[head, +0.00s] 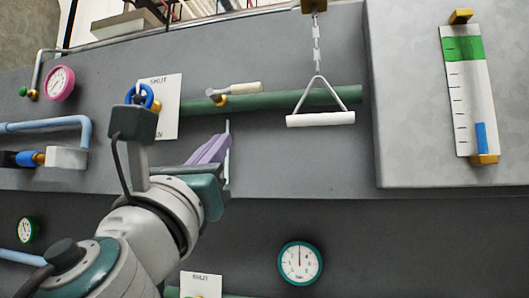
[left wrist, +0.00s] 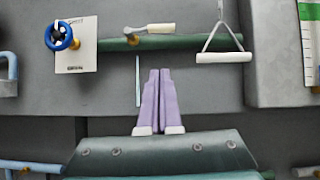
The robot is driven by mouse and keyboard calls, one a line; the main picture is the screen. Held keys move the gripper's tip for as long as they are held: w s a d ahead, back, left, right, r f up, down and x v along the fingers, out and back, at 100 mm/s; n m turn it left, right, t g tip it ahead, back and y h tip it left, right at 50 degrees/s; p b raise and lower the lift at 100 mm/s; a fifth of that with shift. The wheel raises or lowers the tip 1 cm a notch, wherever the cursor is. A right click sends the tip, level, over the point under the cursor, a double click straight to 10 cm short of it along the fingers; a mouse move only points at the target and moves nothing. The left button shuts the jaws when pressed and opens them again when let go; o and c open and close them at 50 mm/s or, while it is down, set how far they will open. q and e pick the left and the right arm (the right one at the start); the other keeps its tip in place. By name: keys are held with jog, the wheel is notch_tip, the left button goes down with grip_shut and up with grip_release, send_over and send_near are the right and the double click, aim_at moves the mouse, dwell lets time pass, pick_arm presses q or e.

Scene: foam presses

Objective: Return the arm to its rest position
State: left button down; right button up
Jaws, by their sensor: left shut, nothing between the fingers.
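My left arm (head: 165,212) comes in from the lower left in the head view and reaches up in front of the grey panel. My left gripper (head: 220,138) has purple fingers; they are shut together with nothing between them. In the left wrist view the left gripper (left wrist: 158,72) points up at the panel, below the green pipe (left wrist: 190,43). It appears apart from the lever and the handle. My right gripper is in neither view.
A white pull handle (head: 320,119) hangs on a chain. A lever (head: 235,90) sits on the green pipe. A blue wheel (left wrist: 60,36) is at a white sign. A level gauge (head: 467,95) is at right. A teal dial (head: 300,263) sits low.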

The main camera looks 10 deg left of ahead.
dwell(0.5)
pick_arm(q)
jog(key=s+a+f+n+g+y+p, duration=0.35)
jog(key=s+a+f+n+g, duration=0.35)
jog(key=n, duration=0.5)
jog(key=s+a+f+n+g+y+p, duration=0.25)
jog(key=f+n+g+p, duration=0.25)
jog(key=f+n, duration=0.6)
jog(key=s+d+f+n+g+h+p, duration=0.1)
jog(key=s+f+n+g+h, duration=0.1)
jog(key=s, duration=0.4)
jog(key=s+d+f+n+g+h+p, duration=0.1)
jog(key=s+d+f+n+g+h, duration=0.1)
jog(key=s, duration=0.5)
jog(key=s+d+f+n+g+h+p, duration=0.1)
jog(key=s+d+f+n+g+h, duration=0.1)
jog(key=s+n+g, duration=0.3)
jog(key=shift+s+d+f+n, duration=0.2)
jog(key=shift+s+f+n, duration=0.5)
jog(key=shift+s, duration=0.15)
